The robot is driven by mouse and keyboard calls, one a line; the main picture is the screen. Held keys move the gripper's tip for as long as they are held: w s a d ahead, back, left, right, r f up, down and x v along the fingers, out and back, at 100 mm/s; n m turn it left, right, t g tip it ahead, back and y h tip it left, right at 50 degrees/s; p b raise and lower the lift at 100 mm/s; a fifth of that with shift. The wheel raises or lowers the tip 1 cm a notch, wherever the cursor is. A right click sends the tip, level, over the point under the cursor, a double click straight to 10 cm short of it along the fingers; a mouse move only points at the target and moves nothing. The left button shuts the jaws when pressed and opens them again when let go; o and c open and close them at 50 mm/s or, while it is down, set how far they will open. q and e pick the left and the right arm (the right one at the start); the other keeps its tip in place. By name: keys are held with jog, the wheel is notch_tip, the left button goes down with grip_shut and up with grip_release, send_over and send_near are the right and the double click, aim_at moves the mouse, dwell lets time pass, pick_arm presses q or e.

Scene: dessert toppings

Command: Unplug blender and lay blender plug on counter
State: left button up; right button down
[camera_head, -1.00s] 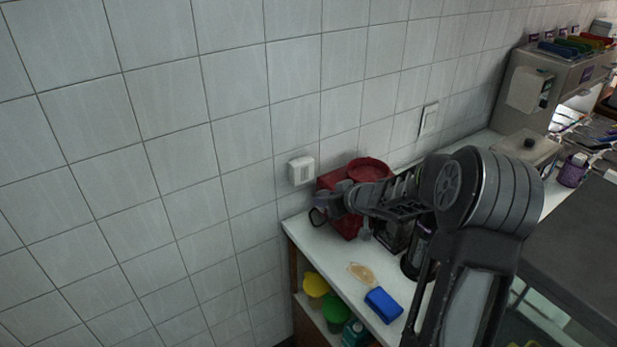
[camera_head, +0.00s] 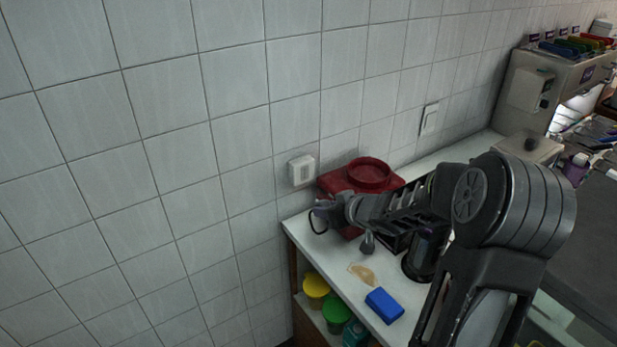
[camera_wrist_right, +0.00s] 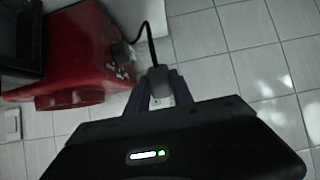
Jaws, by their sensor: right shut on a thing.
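The red appliance, which looks like the blender (camera_head: 368,172), stands on the white counter (camera_head: 300,228) against the tiled wall. It also shows in the right wrist view (camera_wrist_right: 88,50). A black cord (camera_wrist_right: 150,40) loops from its side to the grey plug (camera_wrist_right: 158,76). My right gripper (camera_wrist_right: 158,84) is shut on the plug; in the head view the gripper (camera_head: 328,207) is above the counter's left end, below and right of the white wall socket (camera_head: 302,170). The socket's face looks clear of the plug. My left gripper is out of view.
A blue sponge (camera_head: 384,305) and a tan flat piece (camera_head: 362,274) lie on the counter's front part. Yellow (camera_head: 316,286) and green (camera_head: 336,311) lidded containers are on the shelf below. My right arm hides part of the counter. A second wall plate (camera_head: 429,119) is farther right.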

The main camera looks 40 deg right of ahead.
jog(key=shift+r, duration=0.1)
dwell(0.4)
jog(key=shift+f+b, duration=1.3)
jog(key=shift+f, duration=0.6)
jog(key=shift+f+b, duration=4)
jog(key=shift+f, duration=1.1)
jog(key=c, duration=1)
grip_release()
